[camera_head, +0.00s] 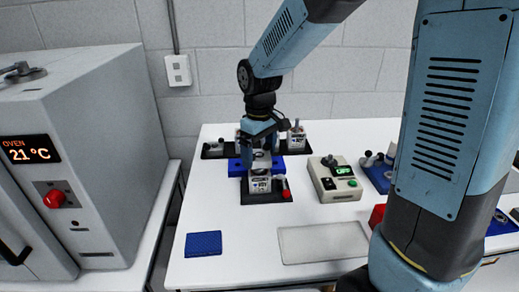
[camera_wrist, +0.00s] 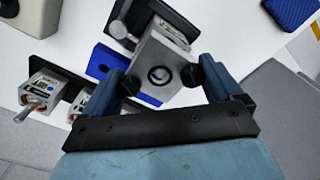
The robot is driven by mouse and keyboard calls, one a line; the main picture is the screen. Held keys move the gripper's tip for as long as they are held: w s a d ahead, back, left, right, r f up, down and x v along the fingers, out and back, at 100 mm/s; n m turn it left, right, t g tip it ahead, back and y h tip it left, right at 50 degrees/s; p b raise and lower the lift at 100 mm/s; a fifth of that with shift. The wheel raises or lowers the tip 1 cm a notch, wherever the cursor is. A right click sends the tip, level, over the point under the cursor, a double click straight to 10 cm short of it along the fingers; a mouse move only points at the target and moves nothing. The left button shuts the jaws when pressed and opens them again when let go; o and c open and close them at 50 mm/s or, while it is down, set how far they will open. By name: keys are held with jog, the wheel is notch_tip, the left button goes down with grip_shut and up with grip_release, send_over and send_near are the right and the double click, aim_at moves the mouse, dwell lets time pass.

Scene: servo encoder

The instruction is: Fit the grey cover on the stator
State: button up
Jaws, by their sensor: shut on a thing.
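My gripper (camera_wrist: 160,80) is shut on a light grey block with a round dark hole (camera_wrist: 172,90), which looks like the grey cover. The fingers grip it from two opposite sides. In the head view my gripper (camera_head: 260,142) hangs over the blue block (camera_head: 234,167) and the black fixture (camera_head: 252,199). A pale labelled unit (camera_head: 259,184), perhaps the stator, stands in the fixture. In the wrist view a labelled part (camera_wrist: 172,30) shows just beyond the held block. I cannot tell whether they touch, and the held block hides much of what lies behind it.
Labelled units (camera_head: 296,136) stand in black trays at the back. A beige device with a green display (camera_head: 335,180) and a blue plate (camera_head: 375,174) are to the right. A blue pad (camera_head: 203,243) and a grey mat (camera_head: 322,242) lie in front. The oven (camera_head: 85,150) stands left.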

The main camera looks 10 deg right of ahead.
jog(key=shift+f, duration=0.7)
jog(key=shift+f, duration=0.7)
jog(key=o, duration=0.8)
jog(key=shift+r, duration=4.4)
